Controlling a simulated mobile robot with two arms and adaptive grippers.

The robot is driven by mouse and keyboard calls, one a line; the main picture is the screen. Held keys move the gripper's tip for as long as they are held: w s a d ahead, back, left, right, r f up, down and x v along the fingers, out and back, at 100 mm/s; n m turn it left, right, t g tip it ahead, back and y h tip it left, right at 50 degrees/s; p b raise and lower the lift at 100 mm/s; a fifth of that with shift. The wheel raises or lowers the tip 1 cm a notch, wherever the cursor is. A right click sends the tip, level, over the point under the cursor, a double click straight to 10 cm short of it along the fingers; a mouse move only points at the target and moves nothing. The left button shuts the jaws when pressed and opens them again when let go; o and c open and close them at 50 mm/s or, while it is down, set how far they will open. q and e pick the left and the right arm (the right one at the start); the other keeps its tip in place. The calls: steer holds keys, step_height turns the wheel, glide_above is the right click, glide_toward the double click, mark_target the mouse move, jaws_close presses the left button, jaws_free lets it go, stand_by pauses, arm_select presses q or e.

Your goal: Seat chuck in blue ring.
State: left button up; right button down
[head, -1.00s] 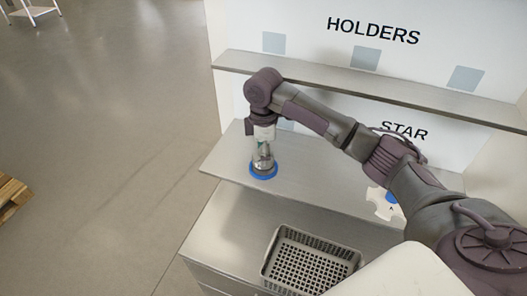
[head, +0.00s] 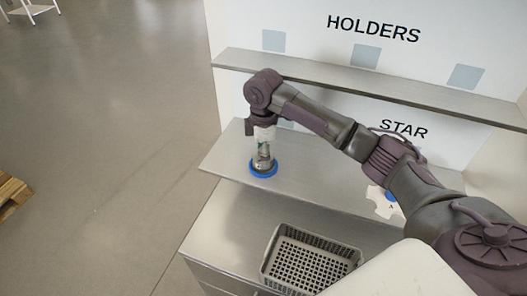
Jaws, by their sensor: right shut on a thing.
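The blue ring (head: 263,169) lies on the left part of the middle shelf. My right gripper (head: 263,150) points straight down over it, at the end of the arm that comes in from the right. It is shut on a small greyish metallic piece, likely the chuck (head: 263,162), whose lower end is inside the ring's outline. The fingers hide much of the piece, and I cannot tell whether it touches the bottom of the ring. My left gripper is not in view.
A grey perforated basket (head: 312,262) stands on the lower counter. A white star-like piece with a blue part (head: 383,203) lies on the middle shelf (head: 318,185), partly behind my arm. The upper shelf (head: 390,88) runs above my forearm.

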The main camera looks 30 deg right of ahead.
steer(key=shift+f, duration=0.75)
stand_by(1.8)
steer(key=shift+c, duration=1)
jaws_free()
steer(key=shift+f, duration=0.1)
steer(key=shift+r, duration=3.55)
steer(key=shift+s+f, duration=0.1)
